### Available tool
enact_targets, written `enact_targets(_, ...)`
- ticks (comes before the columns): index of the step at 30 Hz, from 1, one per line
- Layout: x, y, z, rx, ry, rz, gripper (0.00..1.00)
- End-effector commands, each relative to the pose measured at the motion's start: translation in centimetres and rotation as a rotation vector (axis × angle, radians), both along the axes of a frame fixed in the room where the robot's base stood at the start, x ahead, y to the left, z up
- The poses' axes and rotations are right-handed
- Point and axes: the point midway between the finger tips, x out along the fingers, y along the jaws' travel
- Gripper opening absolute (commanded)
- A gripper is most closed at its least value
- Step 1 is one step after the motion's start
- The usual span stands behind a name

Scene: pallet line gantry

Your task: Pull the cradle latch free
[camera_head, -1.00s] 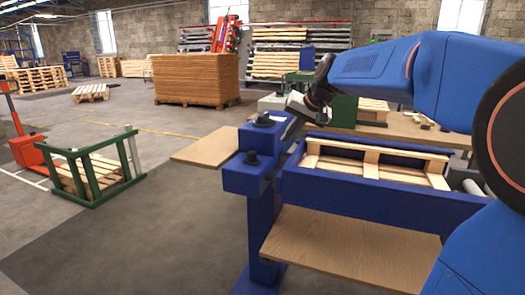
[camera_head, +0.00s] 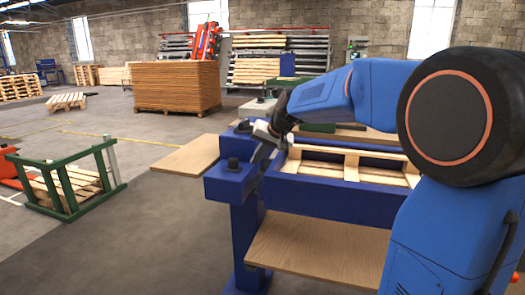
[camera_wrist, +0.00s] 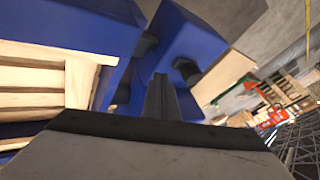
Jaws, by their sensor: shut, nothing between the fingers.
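The blue cradle (camera_head: 325,196) holds a wooden pallet at the right of centre in the head view. At its left end are blue blocks, one with a black knob (camera_head: 233,163) on top and another behind it with a second black knob (camera_head: 243,126). I cannot tell which part is the latch. My gripper (camera_head: 257,160) reaches down beside these blocks, close to the cradle's left end. In the wrist view my gripper (camera_wrist: 160,98) has its fingers together and empty, pointing between two dark knobs (camera_wrist: 187,68). Contact with them is unclear.
A wooden board (camera_head: 188,155) juts out left of the blocks and a lower wooden shelf (camera_head: 315,250) sits under the cradle. A green frame with a pallet (camera_head: 65,185) stands on the floor at left. The floor between is clear.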

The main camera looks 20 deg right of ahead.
Motion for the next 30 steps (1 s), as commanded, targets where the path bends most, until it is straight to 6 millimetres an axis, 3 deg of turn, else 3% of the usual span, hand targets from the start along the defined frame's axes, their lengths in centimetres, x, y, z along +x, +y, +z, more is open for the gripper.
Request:
enact_targets(1, 0.4, 0.3, -0.8, 0.0, 0.004, 0.001, 0.0)
enact_targets(9, 1.6, 3.2, -0.4, 0.0, 0.001, 0.001, 0.0)
enact_targets(25, 2.0, 3.8, -0.4, -0.001, 0.001, 0.0, 0.0)
enact_targets(30, 2.8, 5.1, -0.5, -0.001, 0.002, 0.003, 0.0)
